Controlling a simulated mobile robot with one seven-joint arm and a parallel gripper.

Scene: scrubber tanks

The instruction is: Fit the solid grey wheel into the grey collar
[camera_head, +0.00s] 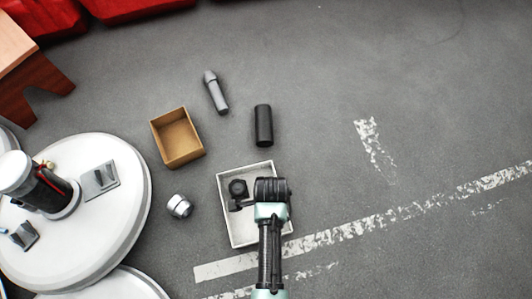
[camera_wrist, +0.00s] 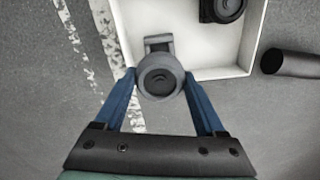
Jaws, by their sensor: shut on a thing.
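My gripper (camera_wrist: 160,76) is shut on a grey wheel (camera_wrist: 158,80), a round part with a dark centre and a small bracket at its far side. In the wrist view the wheel sits between the two blue fingers, over the corner of a white tray. In the head view my arm hides most of the wheel. On the white tank are two grey fittings, one upper (camera_head: 99,181) and one lower (camera_head: 25,236). I cannot tell which is the grey collar.
The white tray (camera_head: 224,215) holds a dark wheel part (camera_head: 238,187), also in the wrist view (camera_wrist: 226,8). The floor at right is clear.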

